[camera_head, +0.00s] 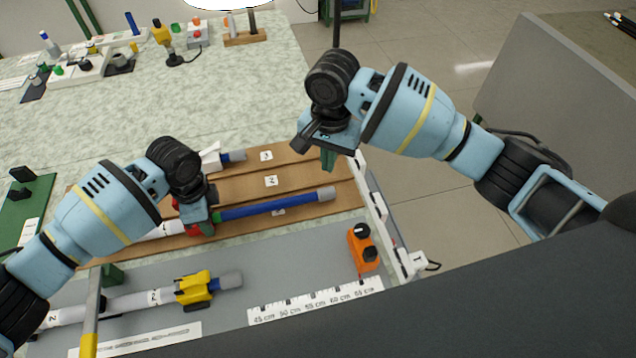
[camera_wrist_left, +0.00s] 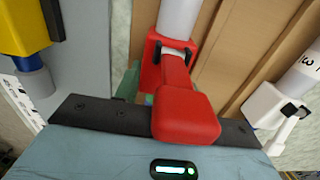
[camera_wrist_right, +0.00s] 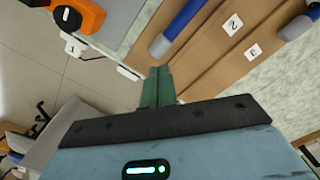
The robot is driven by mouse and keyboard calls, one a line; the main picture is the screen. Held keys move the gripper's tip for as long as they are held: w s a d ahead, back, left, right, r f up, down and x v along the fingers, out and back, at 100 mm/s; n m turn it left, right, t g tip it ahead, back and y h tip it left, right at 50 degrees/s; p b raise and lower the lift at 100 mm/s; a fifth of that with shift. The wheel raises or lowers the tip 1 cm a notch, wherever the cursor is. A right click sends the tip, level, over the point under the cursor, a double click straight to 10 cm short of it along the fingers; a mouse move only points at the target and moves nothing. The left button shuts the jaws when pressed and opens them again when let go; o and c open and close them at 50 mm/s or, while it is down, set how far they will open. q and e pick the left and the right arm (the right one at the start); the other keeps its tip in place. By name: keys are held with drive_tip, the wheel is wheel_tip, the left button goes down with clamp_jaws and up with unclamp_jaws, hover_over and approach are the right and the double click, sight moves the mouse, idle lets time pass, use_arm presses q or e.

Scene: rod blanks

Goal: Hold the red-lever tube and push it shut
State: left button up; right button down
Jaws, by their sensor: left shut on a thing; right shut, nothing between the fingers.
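The red-lever tube lies on the brown grooved board (camera_head: 312,155). In the head view it has a white outer tube (camera_head: 168,229), a red lever clamp (camera_head: 203,230), and a long blue inner rod (camera_head: 265,207) with a grey end cap (camera_head: 326,193) toward the right. My left gripper (camera_head: 196,218) is shut on the tube at the red clamp. The left wrist view shows the red lever (camera_wrist_left: 186,115) close up; the fingers are mostly hidden behind it. My right gripper (camera_head: 328,160) is shut and empty, above the board's right part, beyond the grey cap; its green fingers (camera_wrist_right: 157,86) touch each other.
A white-lever tube (camera_head: 232,156) lies behind on the board. A yellow-clamp tube (camera_head: 195,288) lies in front on a grey mat. A white ruler (camera_head: 315,300) and an orange device (camera_head: 362,248) are at the front right. A white rail (camera_head: 385,220) edges the right side.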

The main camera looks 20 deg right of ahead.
sight(249, 209)
drive_tip(key=d+m+y, duration=0.4)
drive_tip(key=d+m, duration=0.6)
drive_tip(key=d, duration=0.2)
drive_tip(key=shift+f, duration=0.25)
drive_tip(key=shift+f, duration=0.1)
drive_tip(key=x, duration=0.9)
drive_tip(key=shift+s+a, duration=0.1)
drive_tip(key=shift+a, duration=0.05)
drive_tip(key=a, duration=0.3)
drive_tip(key=shift+f, duration=0.35)
drive_tip(key=shift+a, duration=0.65)
drive_tip(key=a, duration=2.2)
drive_tip(key=shift+d, duration=0.1)
